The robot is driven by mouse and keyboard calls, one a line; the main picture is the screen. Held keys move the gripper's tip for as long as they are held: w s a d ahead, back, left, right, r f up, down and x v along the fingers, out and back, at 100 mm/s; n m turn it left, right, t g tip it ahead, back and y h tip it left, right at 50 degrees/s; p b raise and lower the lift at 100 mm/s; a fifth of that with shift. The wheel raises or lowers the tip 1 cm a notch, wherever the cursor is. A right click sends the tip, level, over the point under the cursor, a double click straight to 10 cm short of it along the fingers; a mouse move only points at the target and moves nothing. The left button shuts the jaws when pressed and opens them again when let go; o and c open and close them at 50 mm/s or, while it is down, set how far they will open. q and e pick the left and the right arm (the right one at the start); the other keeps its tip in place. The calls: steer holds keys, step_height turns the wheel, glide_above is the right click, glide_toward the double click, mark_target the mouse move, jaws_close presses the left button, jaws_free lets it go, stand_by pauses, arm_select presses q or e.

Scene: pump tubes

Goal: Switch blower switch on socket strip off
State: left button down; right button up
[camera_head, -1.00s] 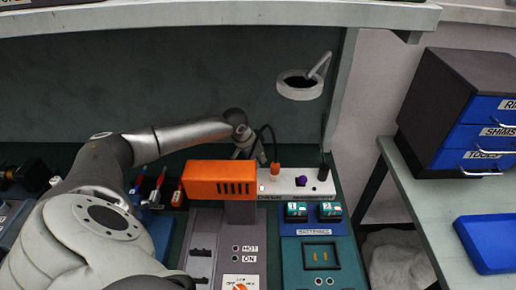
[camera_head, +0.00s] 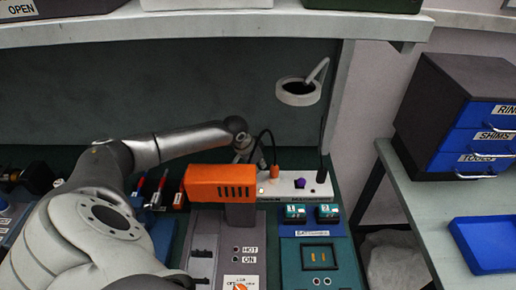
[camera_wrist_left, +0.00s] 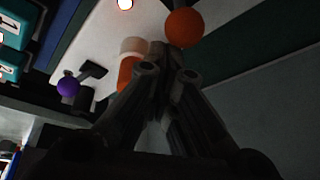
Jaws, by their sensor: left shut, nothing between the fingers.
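The white socket strip (camera_head: 325,191) lies on the bench, right of the orange blower box (camera_head: 221,184). An orange plug (camera_head: 275,172) with a black cable and a purple knob (camera_head: 299,183) are on it. My left gripper (camera_head: 243,156) is at the strip's back left, partly hidden behind the blower box. In the left wrist view the gripper (camera_wrist_left: 167,70) is shut and empty, its tips close to an orange ball (camera_wrist_left: 184,27) and an orange-and-white part (camera_wrist_left: 128,65). The strip (camera_wrist_left: 110,35) carries a glowing light (camera_wrist_left: 125,3). I cannot tell which part is the blower switch. My right gripper is out of view.
Batteries (camera_head: 327,212) on a blue panel stand in front of the strip. A round lamp (camera_head: 298,92) hangs above. A shelf (camera_head: 200,28) spans the top. A drawer cabinet (camera_head: 455,115) and blue tray (camera_head: 490,243) are on the right table.

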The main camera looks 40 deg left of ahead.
arm_select(q)
steer(key=shift+s+a+f, duration=0.1)
steer(key=shift+s+f, duration=0.15)
